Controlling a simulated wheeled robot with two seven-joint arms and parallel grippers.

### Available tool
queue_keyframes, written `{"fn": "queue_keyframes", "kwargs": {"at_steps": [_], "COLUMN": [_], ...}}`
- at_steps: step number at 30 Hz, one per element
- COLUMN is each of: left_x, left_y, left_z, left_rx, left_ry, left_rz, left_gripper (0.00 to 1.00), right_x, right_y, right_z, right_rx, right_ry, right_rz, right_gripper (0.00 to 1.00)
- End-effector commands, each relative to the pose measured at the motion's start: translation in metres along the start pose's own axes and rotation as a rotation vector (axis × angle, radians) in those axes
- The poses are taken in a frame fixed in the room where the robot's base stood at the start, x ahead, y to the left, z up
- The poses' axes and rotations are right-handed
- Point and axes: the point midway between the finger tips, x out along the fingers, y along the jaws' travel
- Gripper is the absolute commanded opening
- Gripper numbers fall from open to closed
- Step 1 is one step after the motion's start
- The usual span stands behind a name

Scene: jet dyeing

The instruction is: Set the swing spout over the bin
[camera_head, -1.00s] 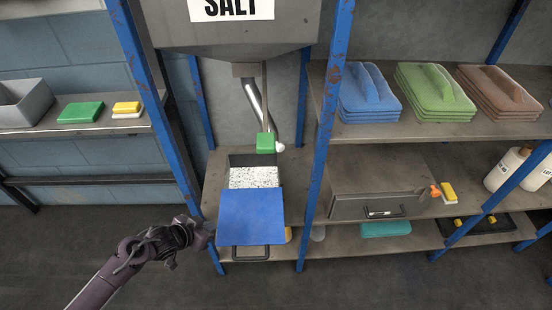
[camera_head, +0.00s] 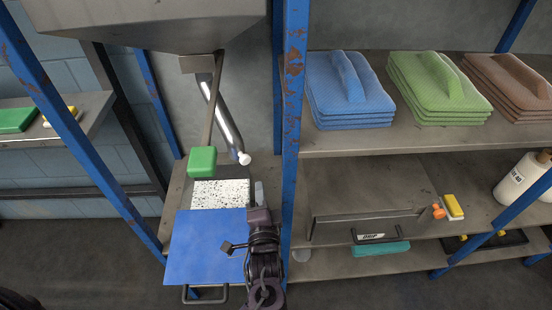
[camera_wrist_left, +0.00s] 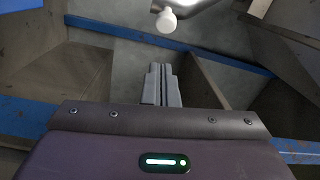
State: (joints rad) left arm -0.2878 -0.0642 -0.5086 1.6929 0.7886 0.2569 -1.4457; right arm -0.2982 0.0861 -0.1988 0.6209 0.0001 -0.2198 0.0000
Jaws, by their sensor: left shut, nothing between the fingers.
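The swing spout (camera_head: 226,120) is a silver tube hanging slanted under the grey hopper (camera_head: 150,22), with a white tip. The tip also shows at the top of the left wrist view (camera_wrist_left: 166,21). A rod with a green block handle (camera_head: 202,162) hangs beside it. The bin holds white speckled salt (camera_head: 220,193), and a blue lid (camera_head: 205,245) covers its front part. The spout tip appears right of and above the visible salt. My left gripper (camera_head: 259,194) is shut and empty, right of the salt and below the spout tip, apart from it. My right gripper is not in view.
A blue post (camera_head: 292,110) rises close to the right of my left gripper, and another blue post (camera_head: 80,130) stands left. Shelves on the right hold blue, green and brown pads (camera_head: 348,90), a drawer (camera_head: 365,230) and a white bottle (camera_head: 522,178).

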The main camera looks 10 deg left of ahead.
Motion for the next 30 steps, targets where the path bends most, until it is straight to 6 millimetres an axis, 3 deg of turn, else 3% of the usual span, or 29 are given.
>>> {"fn": "queue_keyframes", "kwargs": {"at_steps": [16,30], "left_x": [0.002,0.079], "left_y": [-0.002,-0.003], "left_z": [0.006,0.008], "left_rx": [0.046,0.046], "left_ry": [-0.037,-0.036], "left_rz": [-0.011,-0.011], "left_gripper": [0.0,0.0], "right_x": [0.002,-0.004], "right_y": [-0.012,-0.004], "right_z": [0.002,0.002], "right_rx": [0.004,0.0], "right_ry": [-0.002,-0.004], "right_rz": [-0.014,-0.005], "right_gripper": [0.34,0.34]}}
